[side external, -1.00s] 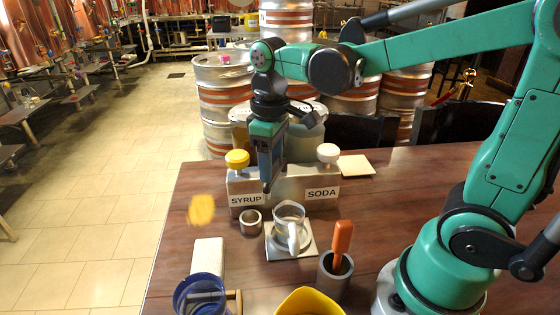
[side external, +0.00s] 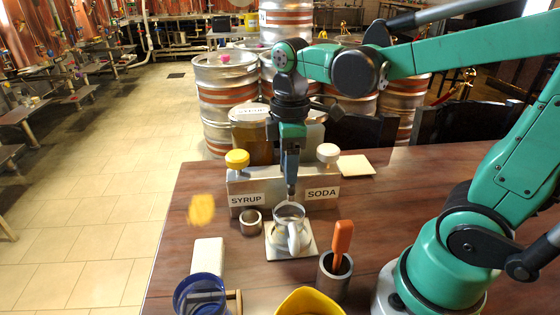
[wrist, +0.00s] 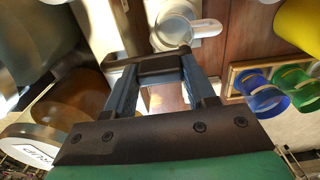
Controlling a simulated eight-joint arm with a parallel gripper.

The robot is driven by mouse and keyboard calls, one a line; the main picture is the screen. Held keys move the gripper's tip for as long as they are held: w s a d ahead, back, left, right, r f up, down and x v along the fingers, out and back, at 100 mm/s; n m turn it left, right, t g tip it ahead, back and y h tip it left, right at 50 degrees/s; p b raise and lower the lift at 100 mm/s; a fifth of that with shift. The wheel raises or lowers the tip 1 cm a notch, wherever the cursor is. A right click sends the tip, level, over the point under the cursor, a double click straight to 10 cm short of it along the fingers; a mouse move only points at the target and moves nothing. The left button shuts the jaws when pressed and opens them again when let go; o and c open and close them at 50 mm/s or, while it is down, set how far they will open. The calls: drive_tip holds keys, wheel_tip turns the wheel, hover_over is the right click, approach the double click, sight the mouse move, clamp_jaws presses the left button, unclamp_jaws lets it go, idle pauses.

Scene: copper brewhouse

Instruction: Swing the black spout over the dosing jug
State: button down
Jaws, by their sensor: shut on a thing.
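The dosing jug (side external: 289,215) is a clear jug with a pale handle, standing upright on a light square plate (side external: 308,248). My gripper (side external: 291,190) points down just behind and above its rim. The wrist view shows my gripper (wrist: 157,66) shut on the black spout (wrist: 150,68), a dark bar across the fingers. The jug (wrist: 172,22) lies just beyond the spout's end there. In the side view the spout is hidden by my fingers, so I cannot tell exactly how far it reaches over the jug.
A grey dispenser block with SYRUP (side external: 246,199) and SODA (side external: 322,193) labels stands behind, with a yellow knob (side external: 237,159) and a white knob (side external: 328,153). A small metal cup (side external: 251,222), a holder with an orange-handled tool (side external: 342,240), and a blue cup (side external: 200,295) stand around.

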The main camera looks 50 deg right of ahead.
drive_tip(key=shift+c, duration=1.4)
unclamp_jaws()
drive_tip(key=shift+r, duration=0.1)
drive_tip(key=shift+r, duration=2.7)
wheel_tip(320, 180, down, 6)
drive_tip(key=shift+r, duration=0.25)
drive_tip(key=shift+w+a+m, duration=0.2)
drive_tip(key=shift+w+m, duration=0.05)
drive_tip(key=shift+m, duration=0.45)
